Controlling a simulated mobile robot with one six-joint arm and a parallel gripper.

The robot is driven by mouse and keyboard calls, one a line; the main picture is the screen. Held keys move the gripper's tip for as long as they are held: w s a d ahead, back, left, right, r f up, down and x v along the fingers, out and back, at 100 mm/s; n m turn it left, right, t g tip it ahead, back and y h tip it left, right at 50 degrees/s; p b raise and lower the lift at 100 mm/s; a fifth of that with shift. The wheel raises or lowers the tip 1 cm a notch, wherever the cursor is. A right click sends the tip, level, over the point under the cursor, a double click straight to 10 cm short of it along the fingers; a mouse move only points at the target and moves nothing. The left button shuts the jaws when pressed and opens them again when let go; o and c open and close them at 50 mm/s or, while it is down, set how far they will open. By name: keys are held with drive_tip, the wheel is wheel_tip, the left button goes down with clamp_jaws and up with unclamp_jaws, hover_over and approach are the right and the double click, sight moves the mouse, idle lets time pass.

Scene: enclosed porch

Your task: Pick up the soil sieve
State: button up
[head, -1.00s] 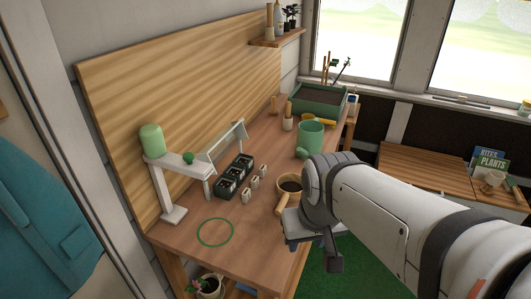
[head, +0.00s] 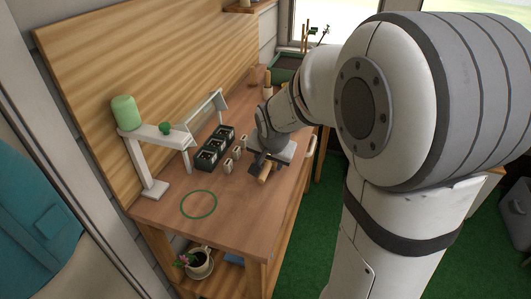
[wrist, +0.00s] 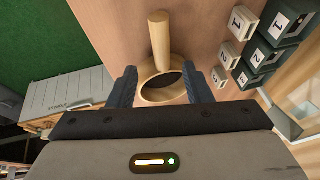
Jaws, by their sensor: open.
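The soil sieve is a pale wooden ring with a straight handle (wrist: 159,40), seen in the wrist view on the wooden bench top. Its ring lies between the two dark fingers of my gripper (wrist: 163,88), and its handle points away from the gripper body. My gripper is open, with one finger on each side of the ring; I cannot tell whether they touch it. In the head view only the sieve's handle (head: 265,173) shows clearly; my arm and gripper hide the ring.
Small numbered white blocks (wrist: 229,53) and a dark numbered tray (wrist: 267,52) stand close to the right finger in the wrist view. In the head view, a white stand (head: 151,165) is farther left. A green circle outline (head: 182,210) marks clear bench near the front.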

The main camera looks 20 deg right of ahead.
sight(268, 164)
drive_tip(key=shift+w+x, duration=0.15)
drive_tip(key=shift+x, duration=1.2)
drive_tip(key=shift+w+x, duration=0.2)
drive_tip(key=shift+x, duration=1.1)
drive_tip(key=shift+r, duration=0.15)
drive_tip(key=shift+c, duration=0.3)
clamp_jaws()
